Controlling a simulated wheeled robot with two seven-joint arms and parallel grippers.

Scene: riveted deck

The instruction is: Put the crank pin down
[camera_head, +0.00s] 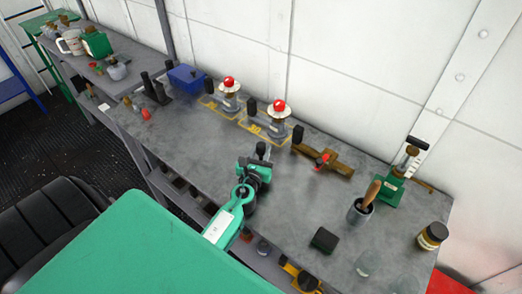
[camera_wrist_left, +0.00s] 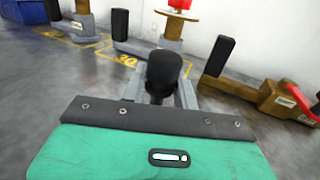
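The crank pin, a dark rounded black piece (camera_wrist_left: 164,72), stands between the fingers of my left gripper (camera_wrist_left: 160,92) in the wrist view. In the head view my left gripper (camera_head: 258,163) is over the middle of the grey bench, with the pin's dark top (camera_head: 261,149) showing at its tip. The gripper looks shut on the pin. The pin's lower end is hidden, so I cannot tell whether it touches the bench. My right gripper is not in view.
Two red-topped fixtures (camera_head: 229,95) (camera_head: 278,113) stand in yellow-marked areas behind the gripper. A brown clamp-like piece (camera_head: 325,158) lies to the right. A grey cup (camera_head: 360,211) and a black block (camera_head: 324,239) stand nearer. The grey bench (camera_head: 190,128) is clear left of the gripper.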

